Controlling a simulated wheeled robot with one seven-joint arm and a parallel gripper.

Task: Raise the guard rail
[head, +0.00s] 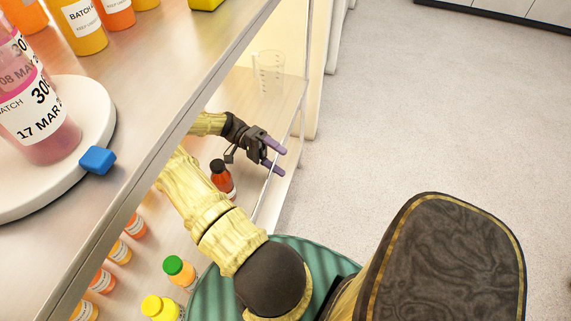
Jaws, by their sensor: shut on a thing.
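The guard rail (263,194) is a thin pale bar along the open front of the lower shelf level, below the upper shelf board. My gripper (275,158) reaches in under the upper board and has its two purple fingers on either side of the rail, shut on it. The exact contact is small and hard to make out. A dark-capped bottle of red juice (222,178) stands just behind the rail, left of my gripper.
The upper shelf (150,140) holds a white round stand (98,112) with a pink bottle (45,130), a blue block (97,160) and orange bottles. A clear beaker (270,72) stands farther along. Below are green-capped (180,270) and yellow-capped (160,308) bottles. Floor at right is clear.

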